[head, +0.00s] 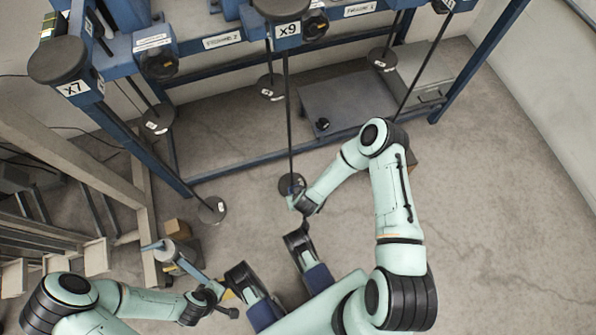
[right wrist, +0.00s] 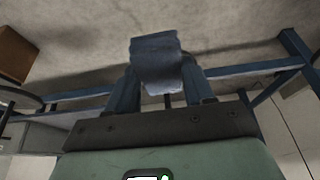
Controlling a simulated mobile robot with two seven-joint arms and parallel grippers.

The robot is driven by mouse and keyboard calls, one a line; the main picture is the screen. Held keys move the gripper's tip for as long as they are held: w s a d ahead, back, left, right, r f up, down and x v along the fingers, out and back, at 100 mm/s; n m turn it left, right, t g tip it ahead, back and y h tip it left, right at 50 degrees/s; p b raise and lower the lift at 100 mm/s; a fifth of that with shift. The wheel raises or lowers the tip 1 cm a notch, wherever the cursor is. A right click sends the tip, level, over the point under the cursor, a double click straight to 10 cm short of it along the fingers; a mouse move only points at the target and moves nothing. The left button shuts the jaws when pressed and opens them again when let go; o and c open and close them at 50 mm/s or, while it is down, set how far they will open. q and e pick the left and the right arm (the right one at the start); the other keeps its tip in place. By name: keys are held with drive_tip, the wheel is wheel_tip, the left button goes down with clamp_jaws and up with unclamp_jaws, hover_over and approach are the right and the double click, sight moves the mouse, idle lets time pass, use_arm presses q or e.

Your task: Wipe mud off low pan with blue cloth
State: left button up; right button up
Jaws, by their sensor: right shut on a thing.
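My right gripper (head: 299,198) is low in the middle of the head view, beside the round dark pan (head: 287,186) at the bottom of the rod marked x9. In the right wrist view its two fingers are shut on the blue cloth (right wrist: 157,62), which bunches up between them. In the head view the cloth is too small to make out clearly, and I cannot tell whether it touches the pan. Any mud on the pan cannot be made out. My left gripper (head: 216,297) is at the lower left, beside a grey-blue tool-like thing (head: 185,262); its fingers are unclear.
Another low pan (head: 212,210) hangs at the left, and more hang at the back. A blue frame (head: 280,158) stands across the back with a grey plate (head: 345,105) behind its lower bar. The floor (head: 500,220) at right is clear.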

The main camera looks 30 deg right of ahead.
drive_tip(key=shift+f+b, duration=0.6)
drive_tip(key=shift+f, duration=0.25)
idle(1.1)
drive_tip(key=shift+d, duration=0.2)
drive_tip(key=shift+s+d+p, duration=0.15)
drive_tip(key=shift+d+p, duration=0.15)
drive_tip(key=shift+d, duration=0.2)
drive_tip(key=shift+a, duration=0.15)
drive_tip(key=shift+w+a, duration=0.15)
drive_tip(key=shift+a, duration=0.5)
drive_tip(key=shift+w+a, duration=0.15)
drive_tip(key=shift+a, duration=0.45)
drive_tip(key=shift+s+d, duration=0.1)
drive_tip(key=shift+d, duration=0.05)
drive_tip(key=shift+s+d+f, duration=0.1)
drive_tip(key=shift+s+d, duration=0.1)
drive_tip(key=shift+d, duration=0.5)
drive_tip(key=shift+s+d+f, duration=0.1)
drive_tip(key=shift+s+d, duration=0.05)
drive_tip(key=shift+d, duration=0.55)
drive_tip(key=shift+a, duration=0.1)
